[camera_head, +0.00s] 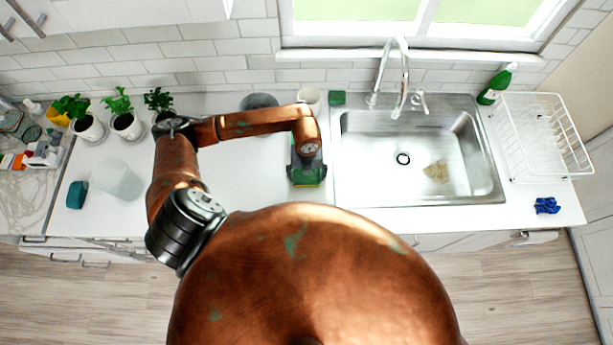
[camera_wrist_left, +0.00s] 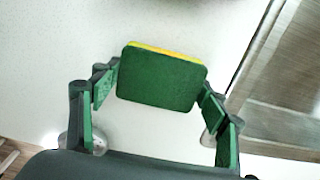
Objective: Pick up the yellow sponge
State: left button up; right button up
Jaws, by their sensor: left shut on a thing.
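The sponge, green on its large face with a yellow layer behind, shows in the left wrist view (camera_wrist_left: 160,78) between the two fingers. My left gripper (camera_wrist_left: 158,90) is shut on it, with one finger at each side edge. In the head view my left gripper (camera_head: 306,172) points down over the counter just left of the sink. A green and yellow strip of the sponge (camera_head: 308,184) shows at its lower end. Whether the sponge touches the counter is hard to tell. My right gripper is not seen.
The sink (camera_head: 385,140) lies just right of the gripper, with a tall faucet (camera_head: 402,75). Behind stand a grey bowl (camera_head: 259,101) and a white cup (camera_head: 309,98). A green block (camera_head: 338,98), green bottle (camera_head: 496,84) and dish rack (camera_head: 545,135) are farther right. Potted plants (camera_head: 125,122) stand left.

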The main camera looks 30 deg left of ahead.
aim_at(307, 176)
pick_arm(q)
jog(key=shift+r, duration=0.45)
notch_tip(307, 176, up, 2)
jog(key=shift+r+b, duration=0.15)
jog(key=shift+b, duration=0.6)
jog(key=s+r+b, duration=0.2)
jog(key=s+r, duration=0.7)
jog(key=s, duration=0.5)
jog(key=shift+r, duration=0.4)
